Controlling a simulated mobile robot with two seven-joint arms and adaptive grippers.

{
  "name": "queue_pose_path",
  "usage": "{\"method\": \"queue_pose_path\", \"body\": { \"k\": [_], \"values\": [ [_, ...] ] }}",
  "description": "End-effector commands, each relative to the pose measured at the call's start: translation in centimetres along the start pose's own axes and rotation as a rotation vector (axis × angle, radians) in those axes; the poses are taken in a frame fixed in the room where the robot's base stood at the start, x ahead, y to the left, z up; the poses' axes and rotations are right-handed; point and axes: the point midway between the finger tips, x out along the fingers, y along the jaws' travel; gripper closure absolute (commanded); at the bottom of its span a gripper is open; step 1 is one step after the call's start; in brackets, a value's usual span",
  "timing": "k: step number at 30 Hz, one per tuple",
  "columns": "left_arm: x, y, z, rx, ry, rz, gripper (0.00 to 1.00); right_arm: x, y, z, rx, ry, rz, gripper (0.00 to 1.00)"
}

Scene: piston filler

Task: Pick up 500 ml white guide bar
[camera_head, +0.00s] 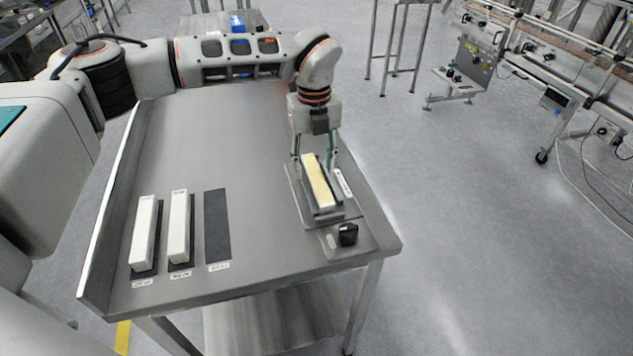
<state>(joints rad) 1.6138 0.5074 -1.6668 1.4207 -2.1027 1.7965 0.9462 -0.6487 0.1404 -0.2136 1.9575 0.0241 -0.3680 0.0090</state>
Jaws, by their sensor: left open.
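Two white guide bars, a left one (145,232) and a right one (179,226), lie side by side on dark pads at the front left of the metal table. A third, cream-coloured bar (318,182) lies in a metal holder (329,217) near the table's right edge. The small labels are too blurred to read, so I cannot tell which bar is the 500 ml one. My left gripper (315,160) points down, open, at the far end of the cream bar, with a finger on each side. Contact with the bar cannot be made out. My right gripper is not in view.
An empty dark pad (217,224) lies right of the white bars. A black knob (348,234) sits in front of the holder. The middle and back of the table (225,135) are clear. A conveyor machine (560,60) stands at the far right.

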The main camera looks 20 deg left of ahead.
Motion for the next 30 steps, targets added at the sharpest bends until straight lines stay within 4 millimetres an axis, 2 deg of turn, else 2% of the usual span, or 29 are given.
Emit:
{"method": "queue_pose_path", "body": {
  "k": [3,10,15,25,30],
  "values": [
    [1.4,0.0,-0.1,0.0,0.002,0.0,0.57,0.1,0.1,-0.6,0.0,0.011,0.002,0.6],
    [1.5,0.0,0.0,0.001,0.0,-0.001,0.57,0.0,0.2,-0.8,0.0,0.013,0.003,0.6],
    [1.5,0.0,0.0,0.001,0.0,-0.001,1.0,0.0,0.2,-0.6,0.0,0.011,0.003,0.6],
    [1.4,-0.1,0.0,0.001,0.0,-0.002,1.0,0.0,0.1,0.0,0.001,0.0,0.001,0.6],
    [0.5,-0.1,0.1,0.001,-0.002,-0.003,1.0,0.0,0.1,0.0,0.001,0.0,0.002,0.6]
  ]
}}
